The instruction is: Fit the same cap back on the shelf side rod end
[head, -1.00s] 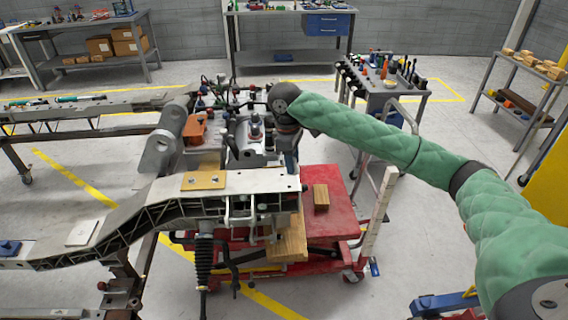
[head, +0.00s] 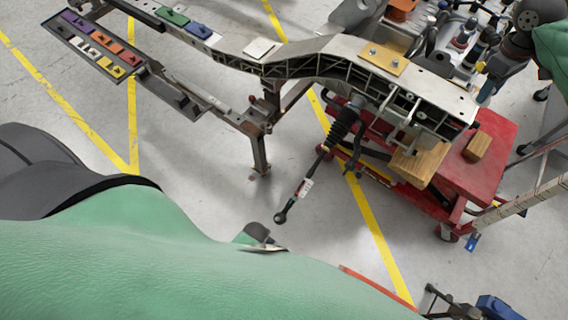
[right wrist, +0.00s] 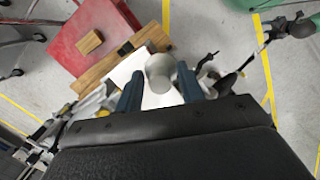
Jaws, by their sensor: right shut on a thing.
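A light grey, round cap-like piece (right wrist: 160,72) sits between the blue fingers of my right gripper (right wrist: 158,84) in the right wrist view; the gripper is shut on it. In the head view my right arm comes in at the top right, and the fingers (head: 487,88) are partly lost among the parts there, so the cap cannot be made out. A rod (head: 303,188) with a black boot slants down from the chassis frame (head: 300,62) and ends in a dark eye (head: 280,217). The cap is apart from this end. My left gripper is not seen.
A red cart (head: 490,165) with wooden blocks (head: 420,165) stands under the frame's right end. A rack of coloured blocks (head: 103,50) lies at the top left.

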